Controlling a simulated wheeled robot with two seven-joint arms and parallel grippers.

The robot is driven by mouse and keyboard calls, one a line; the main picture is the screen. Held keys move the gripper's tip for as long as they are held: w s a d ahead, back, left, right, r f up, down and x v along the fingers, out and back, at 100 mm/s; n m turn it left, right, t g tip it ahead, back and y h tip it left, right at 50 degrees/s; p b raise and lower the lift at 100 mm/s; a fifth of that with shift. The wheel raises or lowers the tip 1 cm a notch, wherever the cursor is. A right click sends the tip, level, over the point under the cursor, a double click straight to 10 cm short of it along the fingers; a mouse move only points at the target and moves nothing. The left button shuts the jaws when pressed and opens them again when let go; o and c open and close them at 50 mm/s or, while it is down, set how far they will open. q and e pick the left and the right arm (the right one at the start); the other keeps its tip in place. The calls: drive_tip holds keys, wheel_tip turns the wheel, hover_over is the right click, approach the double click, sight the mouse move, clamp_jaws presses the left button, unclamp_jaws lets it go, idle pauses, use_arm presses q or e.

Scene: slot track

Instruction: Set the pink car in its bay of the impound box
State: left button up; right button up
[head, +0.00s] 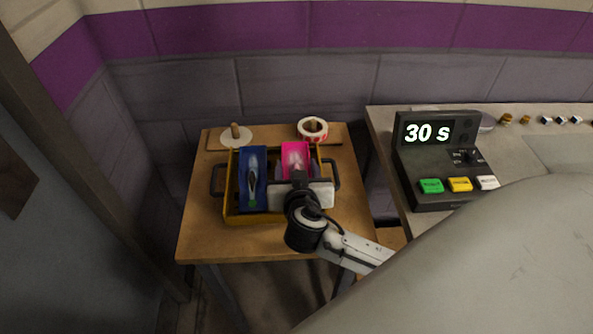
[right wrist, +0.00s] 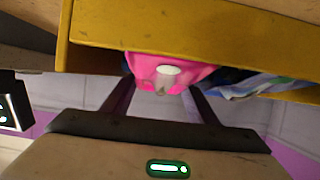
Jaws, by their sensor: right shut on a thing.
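The impound box (head: 229,207) is a yellow-brown open tray with dark handles, standing on a small wooden table. Its left bay is blue (head: 246,202), its right bay is pink (head: 288,147). My right gripper (head: 297,177) is over the near part of the pink bay and is shut on the pink car. In the right wrist view the pink car (right wrist: 143,66) shows between the fingers, with a whitish round patch and a grey part, close to the box's yellow wall (right wrist: 95,30). In the head view my gripper hides most of the car, and its contact with the bay floor is unclear.
A dark, light-striped object (head: 252,180) lies in the blue bay. A tape roll (head: 312,130) and a pale disc with a peg (head: 236,136) stand behind the box. On the right, a bench carries a timer box (head: 437,160) reading 30 s.

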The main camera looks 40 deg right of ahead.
sight(296, 164)
wheel_tip(296, 164, up, 10)
drive_tip(key=shift+f, duration=0.2)
drive_tip(key=s+a+r+n+t+y, duration=0.1)
drive_tip(key=a+r+n+y, duration=0.2)
drive_tip(key=r, duration=0.6)
drive_tip(key=a+r+n+t+y, duration=0.1)
drive_tip(key=a+r+n+y, duration=0.2)
drive_tip(key=a+r, duration=0.4)
wheel_tip(296, 164, up, 2)
drive_tip(key=shift+s+a+y, duration=0.4)
drive_tip(key=shift+y, duration=0.1)
